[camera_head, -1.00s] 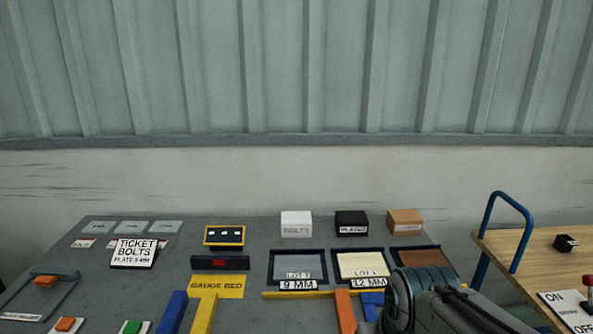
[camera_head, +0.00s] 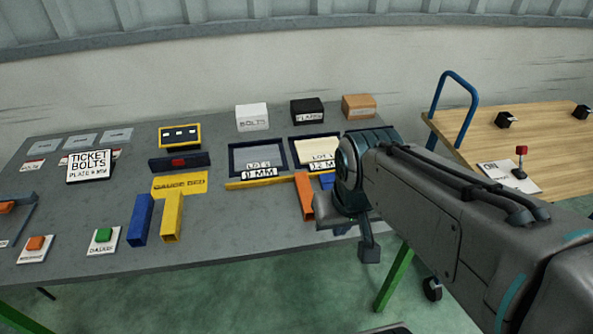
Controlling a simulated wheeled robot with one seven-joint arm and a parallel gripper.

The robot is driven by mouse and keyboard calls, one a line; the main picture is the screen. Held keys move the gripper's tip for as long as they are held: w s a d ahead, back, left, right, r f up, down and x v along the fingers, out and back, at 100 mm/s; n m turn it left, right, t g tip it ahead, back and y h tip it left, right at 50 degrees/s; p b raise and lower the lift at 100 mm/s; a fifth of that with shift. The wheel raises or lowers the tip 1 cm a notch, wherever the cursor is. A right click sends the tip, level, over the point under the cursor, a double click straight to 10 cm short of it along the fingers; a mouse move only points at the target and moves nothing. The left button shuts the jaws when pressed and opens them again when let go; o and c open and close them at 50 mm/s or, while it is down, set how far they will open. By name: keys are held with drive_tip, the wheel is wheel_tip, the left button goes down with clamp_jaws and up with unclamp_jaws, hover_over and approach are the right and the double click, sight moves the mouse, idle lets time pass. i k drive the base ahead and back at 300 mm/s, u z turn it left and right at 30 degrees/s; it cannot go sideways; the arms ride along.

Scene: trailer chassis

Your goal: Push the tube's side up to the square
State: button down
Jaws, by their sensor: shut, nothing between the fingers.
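Several square-section bars lie on the grey bench, and I cannot tell for certain which is the tube. A blue bar (camera_head: 142,219) and a yellow bar (camera_head: 172,219) lie side by side at the front, below the yellow gauge bed plate (camera_head: 180,184). An orange bar (camera_head: 304,196) meets a long thin yellow strip (camera_head: 260,183), perhaps the square. A blue piece (camera_head: 327,181) shows right of the orange bar, partly hidden by my arm. My gripper (camera_head: 368,252) points down near the bench's front edge, right of these bars, shut and apart from them.
Lot trays (camera_head: 258,157) stand behind the strip, with white (camera_head: 251,117), black (camera_head: 308,110) and brown (camera_head: 358,106) boxes behind. Orange (camera_head: 36,243) and green (camera_head: 104,235) buttons are front left. A wooden cart (camera_head: 500,140) stands right. Bare bench lies between the yellow and orange bars.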

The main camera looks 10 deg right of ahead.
sight(305, 191)
drive_tip(key=z, duration=0.05)
drive_tip(key=k, duration=1.2)
drive_tip(key=u, duration=0.85)
drive_tip(key=i, duration=1.5)
drive_tip(key=z, duration=1.1)
drive_tip(key=i, duration=0.35)
drive_tip(key=z, duration=0.3)
